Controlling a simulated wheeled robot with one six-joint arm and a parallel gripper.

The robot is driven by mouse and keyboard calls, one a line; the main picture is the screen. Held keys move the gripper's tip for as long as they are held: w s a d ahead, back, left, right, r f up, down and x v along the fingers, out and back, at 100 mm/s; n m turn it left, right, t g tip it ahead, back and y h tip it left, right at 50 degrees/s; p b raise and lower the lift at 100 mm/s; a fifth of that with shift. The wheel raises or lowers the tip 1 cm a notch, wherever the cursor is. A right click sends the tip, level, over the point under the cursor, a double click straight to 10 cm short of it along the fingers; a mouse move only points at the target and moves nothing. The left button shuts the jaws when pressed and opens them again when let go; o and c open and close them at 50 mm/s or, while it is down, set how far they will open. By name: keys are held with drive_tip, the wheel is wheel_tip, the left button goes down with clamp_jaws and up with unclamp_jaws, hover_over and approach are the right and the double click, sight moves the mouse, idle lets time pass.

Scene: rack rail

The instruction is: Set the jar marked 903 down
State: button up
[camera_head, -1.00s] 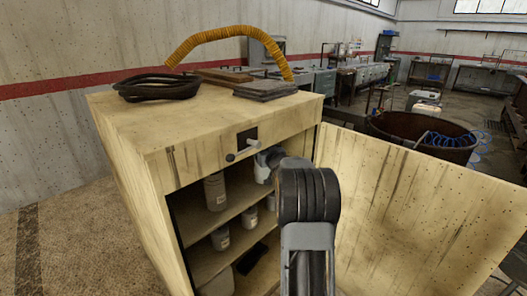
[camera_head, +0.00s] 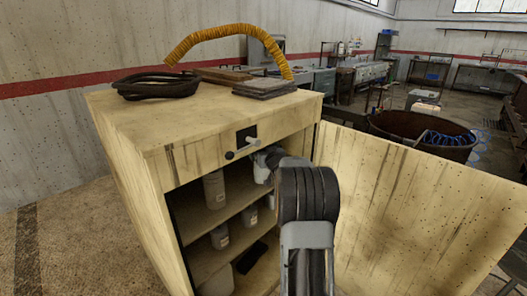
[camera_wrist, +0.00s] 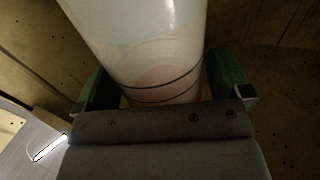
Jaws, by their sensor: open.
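A pale, whitish jar (camera_wrist: 140,45) with dark rings near its near end fills the top middle of the wrist view. No number can be read on it. My gripper (camera_wrist: 160,82) is open, with one green finger on each side of the jar. Whether either finger touches it I cannot tell. In the head view my wrist reaches into the upper part of the open cabinet (camera_head: 125,160), and a whitish shape (camera_head: 262,173), probably this jar, shows under it. My arm hides most of that spot, and the fingers do not show there.
A taller grey container (camera_head: 214,189) stands left on the upper shelf. Small jars (camera_head: 220,237) and a dark object (camera_head: 252,257) are lower in the cabinet. The open door (camera_head: 420,220) stands right of my arm. A yellow hose (camera_head: 215,33) and black coil (camera_head: 155,88) lie on top.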

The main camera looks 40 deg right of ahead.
drive_tip(key=shift+r, duration=0.3)
drive_tip(key=v, duration=1.2)
drive_tip(key=s+a+f+g, duration=0.3)
drive_tip(key=a+g, duration=0.1)
drive_tip(key=a, duration=0.4)
drive_tip(key=s+a+f+g, duration=0.2)
drive_tip(key=a+g, duration=0.2)
drive_tip(key=a, duration=0.4)
drive_tip(key=s+a+f+n+g+y, duration=0.1)
drive_tip(key=s+a+f+g+y, duration=0.1)
drive_tip(key=s+a, duration=0.4)
drive_tip(key=s+a+f+n+g+y, duration=0.1)
drive_tip(key=s+a+f+g, duration=0.1)
drive_tip(key=s+a+g, duration=0.2)
drive_tip(key=s+a, duration=0.3)
drive_tip(key=s, duration=0.1)
drive_tip(key=shift+s+f+g+y, duration=0.2)
drive_tip(key=shift+f+g+y, duration=0.1)
drive_tip(key=shift+y, duration=0.1)
